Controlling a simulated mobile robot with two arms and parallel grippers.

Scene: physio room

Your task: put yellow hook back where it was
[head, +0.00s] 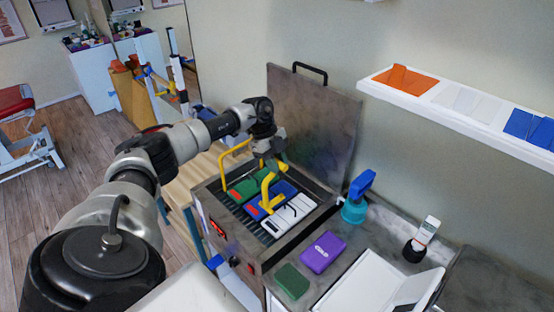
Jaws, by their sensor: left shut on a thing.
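My left gripper (274,163) is over the open metal box and is shut on the yellow hook (268,188). The hook hangs down from the fingers, in front of the blue and white packs in the box. I cannot tell whether its lower end touches them. A bent yellow bar (222,158) rises at the box's left side, just left of the gripper. My right gripper is not in view.
The open metal box (247,252) holds green, blue and white packs (290,214) on a rack; its lid (315,115) stands raised behind. Right of it are a purple pack (323,252), a green pack (292,281) and a blue-topped bottle (356,200). A wall shelf (450,118) holds folded cloths.

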